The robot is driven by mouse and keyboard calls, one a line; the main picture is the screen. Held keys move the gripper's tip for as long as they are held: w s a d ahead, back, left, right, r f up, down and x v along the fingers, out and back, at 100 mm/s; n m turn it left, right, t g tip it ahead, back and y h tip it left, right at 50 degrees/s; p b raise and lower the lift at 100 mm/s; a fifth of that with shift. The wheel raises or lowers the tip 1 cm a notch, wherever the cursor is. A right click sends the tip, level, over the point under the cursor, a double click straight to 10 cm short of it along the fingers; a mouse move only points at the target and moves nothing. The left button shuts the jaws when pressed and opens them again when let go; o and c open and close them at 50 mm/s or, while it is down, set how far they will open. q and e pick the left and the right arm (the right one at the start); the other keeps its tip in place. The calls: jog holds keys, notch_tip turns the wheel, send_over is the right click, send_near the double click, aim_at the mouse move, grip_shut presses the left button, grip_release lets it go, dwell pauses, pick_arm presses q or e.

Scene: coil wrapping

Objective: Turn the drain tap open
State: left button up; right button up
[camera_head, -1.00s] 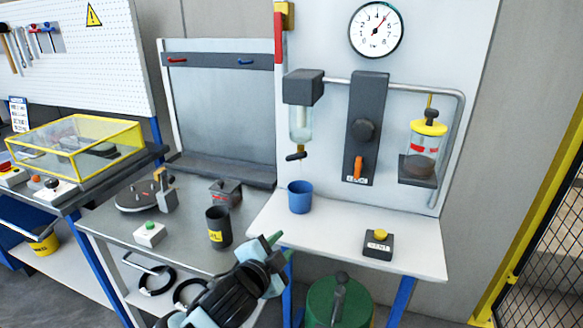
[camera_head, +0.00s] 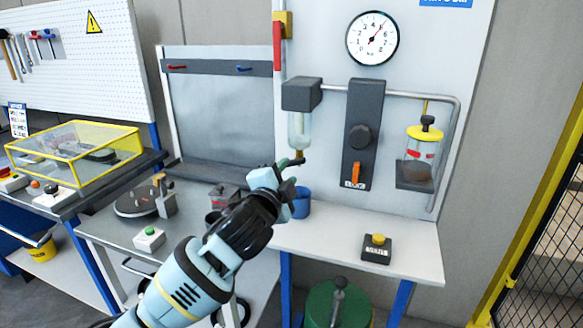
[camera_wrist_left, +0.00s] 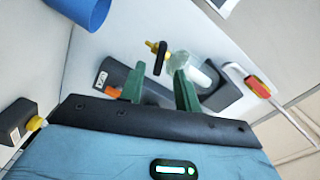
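The drain tap has a brass body (camera_head: 299,154) and a dark handle, under the clear bowl (camera_head: 299,130) of the dark filter block. My left gripper (camera_head: 290,173) is just below and left of the tap, and its tips partly overlap the handle in the head view. In the left wrist view the tap's black handle (camera_wrist_left: 161,57) shows ahead, between the lines of the two green fingers (camera_wrist_left: 160,72). The fingers are apart with nothing between them. I cannot tell whether they touch the handle. My right gripper is not in view.
A blue cup (camera_head: 301,204) stands under the tap, partly behind my gripper. A dark panel with an orange lever (camera_head: 356,173) is to the right. A vent button (camera_head: 377,249) sits on the white shelf (camera_head: 415,250). A gauge (camera_head: 372,38) hangs above.

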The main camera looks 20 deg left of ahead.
aim_at(294, 164)
pick_arm(q)
jog(key=shift+w+d, duration=0.1)
jog(key=shift+w, duration=1.85)
grip_shut()
